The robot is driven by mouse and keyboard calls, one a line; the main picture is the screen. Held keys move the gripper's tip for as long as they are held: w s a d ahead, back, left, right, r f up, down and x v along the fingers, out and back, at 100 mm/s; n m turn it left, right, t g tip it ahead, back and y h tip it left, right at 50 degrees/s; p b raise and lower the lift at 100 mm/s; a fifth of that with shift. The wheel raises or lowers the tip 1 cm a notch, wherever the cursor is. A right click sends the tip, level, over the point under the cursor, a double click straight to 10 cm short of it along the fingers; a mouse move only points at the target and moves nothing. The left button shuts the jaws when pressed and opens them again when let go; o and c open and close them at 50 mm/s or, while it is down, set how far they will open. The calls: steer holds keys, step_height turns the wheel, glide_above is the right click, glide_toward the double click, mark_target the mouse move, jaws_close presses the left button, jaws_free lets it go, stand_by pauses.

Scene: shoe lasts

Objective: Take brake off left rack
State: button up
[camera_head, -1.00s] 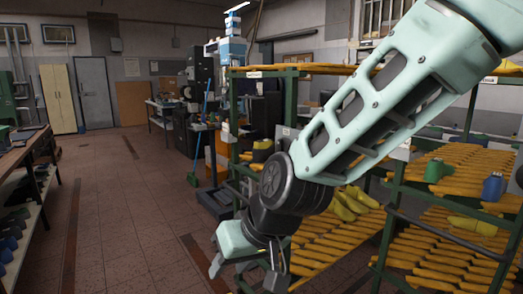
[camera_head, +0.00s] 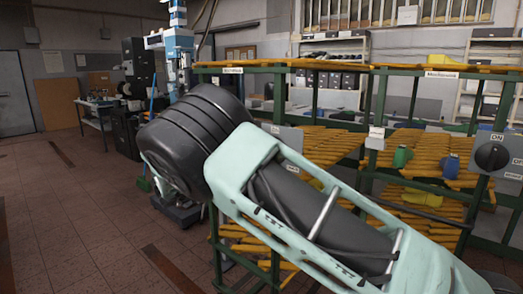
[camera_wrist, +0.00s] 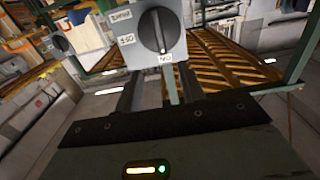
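In the wrist view a grey switch box with a black rotary knob (camera_wrist: 157,30) and small white labels is straight ahead of my gripper (camera_wrist: 156,78). The knob's ridge looks near vertical; the labels are hard to read. The two dark fingers are apart with nothing between them, just below and short of the box. In the head view the left rack (camera_head: 217,238) has green posts and yellow slatted shelves. My arm covers much of it and my gripper is hidden. A grey plate (camera_head: 287,137) shows on the left rack just above my arm.
The right rack (camera_head: 468,130) carries another grey box with a black knob (camera_head: 491,157) labelled ON. A green last (camera_head: 402,156) and a blue last (camera_head: 451,166) sit on its shelf. A second knob (camera_wrist: 60,42) shows in the wrist view. The tiled floor at left is clear.

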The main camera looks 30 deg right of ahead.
steer(key=p+x, duration=0.3)
steer(key=x, duration=1.3)
steer(key=shift+p, duration=0.3)
steer(key=shift+d, duration=0.1)
steer(key=shift+f, duration=0.1)
jaws_close()
